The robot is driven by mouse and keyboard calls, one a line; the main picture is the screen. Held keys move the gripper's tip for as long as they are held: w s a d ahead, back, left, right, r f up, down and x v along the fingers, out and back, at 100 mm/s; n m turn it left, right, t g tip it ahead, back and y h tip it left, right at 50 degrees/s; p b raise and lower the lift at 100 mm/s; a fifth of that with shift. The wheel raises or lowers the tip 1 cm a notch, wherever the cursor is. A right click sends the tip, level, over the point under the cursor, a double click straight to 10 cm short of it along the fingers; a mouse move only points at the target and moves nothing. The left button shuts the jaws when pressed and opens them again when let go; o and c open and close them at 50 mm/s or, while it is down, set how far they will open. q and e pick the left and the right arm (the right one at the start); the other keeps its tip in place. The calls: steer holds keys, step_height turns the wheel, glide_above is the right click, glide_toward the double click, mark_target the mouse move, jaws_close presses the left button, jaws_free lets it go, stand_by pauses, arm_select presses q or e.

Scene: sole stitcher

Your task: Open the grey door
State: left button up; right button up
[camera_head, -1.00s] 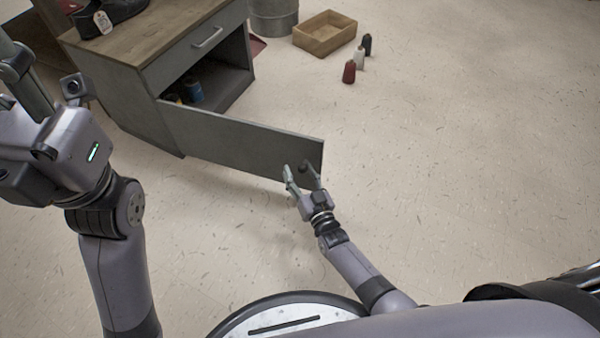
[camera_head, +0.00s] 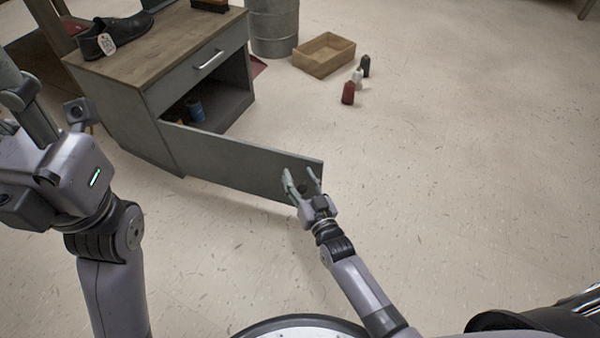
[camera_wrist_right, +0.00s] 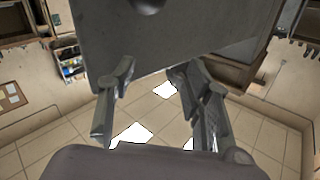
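The grey door (camera_head: 235,165) stands swung wide out from the low cabinet (camera_head: 130,130), with the interior exposed. A dark round knob (camera_head: 302,188) is on the door near its free end; it also shows at the top of the right wrist view (camera_wrist_right: 146,4). My right gripper (camera_head: 300,178) is in front of that end with its fingers apart. In the right wrist view my right gripper (camera_wrist_right: 152,72) is open and empty, its fingertips near the door's lower edge, with the knob beyond them. My left gripper (camera_head: 30,105) is at the left edge; its fingertips are not clear.
The cabinet has a drawer with a handle (camera_head: 208,60) above the opening, and a blue spool (camera_head: 195,110) inside. A tagged black shoe (camera_head: 112,38) is on top. A metal drum (camera_head: 273,28), wooden box (camera_head: 324,54) and thread cones (camera_head: 348,93) stand behind. Floor at right is clear.

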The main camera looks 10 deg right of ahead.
steer(key=shift+r, duration=1.35)
